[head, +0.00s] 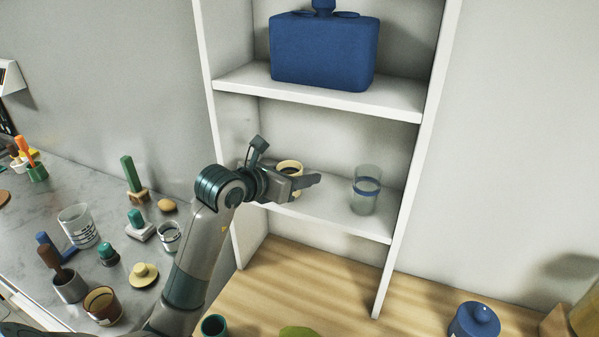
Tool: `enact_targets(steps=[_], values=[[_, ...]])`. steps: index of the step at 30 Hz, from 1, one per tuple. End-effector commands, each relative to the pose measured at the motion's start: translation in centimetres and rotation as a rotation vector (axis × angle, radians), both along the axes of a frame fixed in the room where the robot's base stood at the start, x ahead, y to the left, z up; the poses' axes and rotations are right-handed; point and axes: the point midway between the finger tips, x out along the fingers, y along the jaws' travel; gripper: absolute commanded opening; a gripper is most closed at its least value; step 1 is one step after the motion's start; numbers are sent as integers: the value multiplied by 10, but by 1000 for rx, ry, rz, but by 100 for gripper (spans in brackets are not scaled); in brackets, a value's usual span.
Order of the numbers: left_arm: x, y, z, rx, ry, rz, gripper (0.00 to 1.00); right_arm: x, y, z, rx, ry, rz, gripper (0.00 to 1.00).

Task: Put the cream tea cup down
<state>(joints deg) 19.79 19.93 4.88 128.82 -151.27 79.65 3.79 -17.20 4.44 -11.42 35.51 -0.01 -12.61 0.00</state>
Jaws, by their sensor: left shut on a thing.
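The cream tea cup (289,166) is at the middle shelf (334,215) of the white shelf unit, towards its left side. Its rim and dark inside show; its lower part is hidden behind my gripper. My left gripper (304,182) is shut on the cup and reaches in from the left. The cup looks upright. I cannot tell whether its base touches the shelf. My right gripper is not in view.
A clear glass with a blue band (366,190) stands to the right on the same shelf. A blue bag-like container (324,50) sits on the shelf above. The grey counter (75,185) at left holds several cups and small items.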

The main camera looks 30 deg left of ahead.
Motion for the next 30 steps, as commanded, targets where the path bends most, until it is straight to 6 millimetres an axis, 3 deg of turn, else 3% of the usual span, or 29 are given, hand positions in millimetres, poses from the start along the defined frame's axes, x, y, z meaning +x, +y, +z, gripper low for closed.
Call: enact_targets(steps=[10,11,13,27,30], values=[[0,0,-3,0,-1,0,18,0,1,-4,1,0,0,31],[0,0,-4,0,0,0,48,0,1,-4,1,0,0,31],[0,0,-3,0,0,0,64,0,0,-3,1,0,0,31],[0,0,2,0,-1,0,64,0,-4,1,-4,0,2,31],[-8,2,3,0,-3,0,64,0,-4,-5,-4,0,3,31]])
